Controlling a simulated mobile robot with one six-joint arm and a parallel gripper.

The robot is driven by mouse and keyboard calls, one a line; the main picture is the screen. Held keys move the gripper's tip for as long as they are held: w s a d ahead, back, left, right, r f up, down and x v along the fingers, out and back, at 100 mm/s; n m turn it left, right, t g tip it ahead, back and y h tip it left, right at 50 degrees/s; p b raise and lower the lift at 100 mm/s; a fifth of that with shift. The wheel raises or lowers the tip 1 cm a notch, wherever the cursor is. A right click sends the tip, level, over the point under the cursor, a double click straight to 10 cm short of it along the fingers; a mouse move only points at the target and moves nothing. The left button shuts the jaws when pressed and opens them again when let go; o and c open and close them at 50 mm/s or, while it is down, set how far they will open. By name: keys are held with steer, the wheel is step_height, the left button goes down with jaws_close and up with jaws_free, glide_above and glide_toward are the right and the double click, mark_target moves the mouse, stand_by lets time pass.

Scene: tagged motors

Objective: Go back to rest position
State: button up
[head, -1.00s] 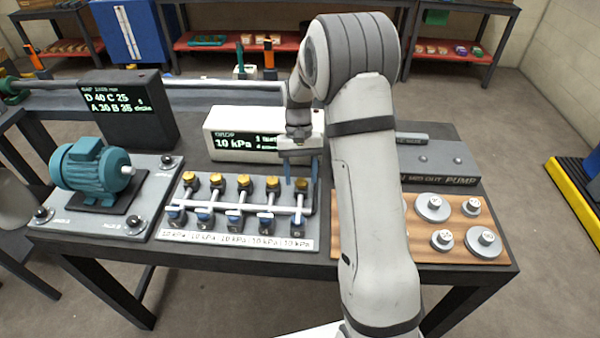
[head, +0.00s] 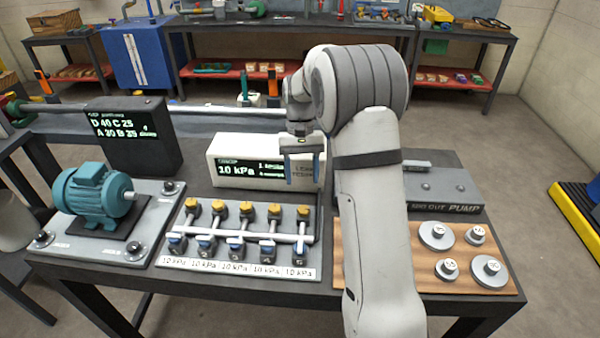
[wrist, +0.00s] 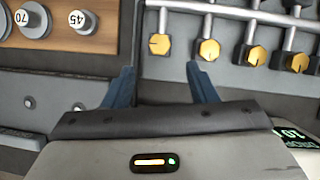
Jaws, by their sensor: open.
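My gripper (head: 304,171) hangs in front of the white display box (head: 228,146), which reads 10 kPa, and above the back right of the valve panel (head: 170,263). In the wrist view my gripper (wrist: 163,85) shows two blue fingers spread apart with nothing between them. The valve panel carries a row of brass-topped valves (head: 246,209) with blue parts in front and 10 kPa labels. No finger appears to touch a valve. My arm covers part of the table to the right of the gripper.
A teal motor (head: 90,190) sits on a plate at the left, before a black display (head: 125,140). A wooden board (head: 420,268) with several round weights lies at the right, with a grey pump plate (head: 445,190) behind it. Shelved benches (head: 290,40) line the back.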

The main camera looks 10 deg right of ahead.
steer(key=s+r+t, duration=0.4)
steer(key=s+r, duration=0.4)
steer(key=s, duration=0.5)
steer(key=s+n+t, duration=0.1)
steer(key=s+t, duration=0.2)
steer(key=s, duration=1)
steer(key=shift+a+f+n+h, duration=0.25)
steer(key=shift+f+n+h, duration=0.05)
steer(key=shift+f, duration=0.1)
steer(key=shift+w, duration=0.1)
